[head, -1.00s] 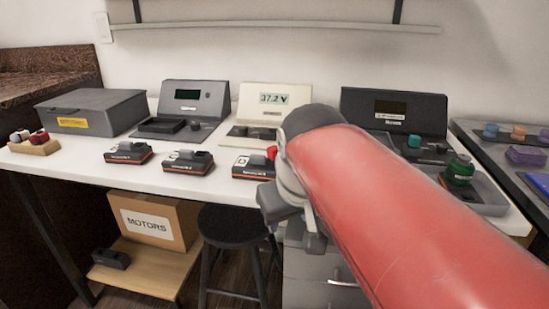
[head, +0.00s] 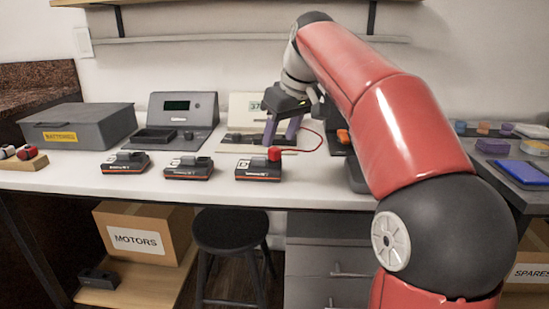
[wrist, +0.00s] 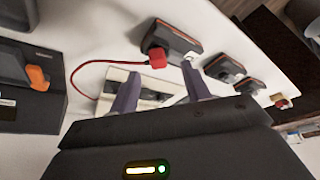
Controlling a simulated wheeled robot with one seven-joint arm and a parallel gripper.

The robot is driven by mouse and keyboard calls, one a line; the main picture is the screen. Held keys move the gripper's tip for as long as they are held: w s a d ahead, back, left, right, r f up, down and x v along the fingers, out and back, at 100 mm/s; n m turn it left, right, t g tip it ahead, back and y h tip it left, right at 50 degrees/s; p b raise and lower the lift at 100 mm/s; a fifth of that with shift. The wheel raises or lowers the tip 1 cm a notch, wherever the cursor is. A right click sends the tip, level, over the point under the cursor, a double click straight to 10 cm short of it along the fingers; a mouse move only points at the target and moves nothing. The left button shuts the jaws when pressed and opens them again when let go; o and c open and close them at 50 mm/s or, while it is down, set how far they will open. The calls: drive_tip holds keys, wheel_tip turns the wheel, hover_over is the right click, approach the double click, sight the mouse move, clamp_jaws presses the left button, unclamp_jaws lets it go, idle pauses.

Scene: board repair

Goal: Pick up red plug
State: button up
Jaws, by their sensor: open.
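The red plug (head: 274,154) sits at the right rear of the rightmost black and orange battery pack (head: 258,170) of the front row. A thin red cable runs from it to the right and back. In the wrist view the red plug (wrist: 157,58) shows beyond the fingertips, on the pack's near end. My gripper (head: 281,143) is above the table behind that pack, over the front of the cream meter (head: 247,102). Its two purple fingers are apart with nothing held. In the wrist view the gripper (wrist: 161,72) is apart from the plug.
Two more battery packs (head: 188,168) (head: 125,163) stand to the left. A grey tester (head: 183,107) and a grey case (head: 80,126) stand behind them. An orange plug (wrist: 37,77) sits on a dark device at left in the wrist view. The table's front strip is clear.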

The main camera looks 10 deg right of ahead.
sight(275, 149)
drive_tip(key=x, duration=0.4)
drive_tip(key=shift+w+b, duration=0.25)
drive_tip(key=shift+b, duration=0.1)
drive_tip(key=shift+c, duration=0.5)
clamp_jaws()
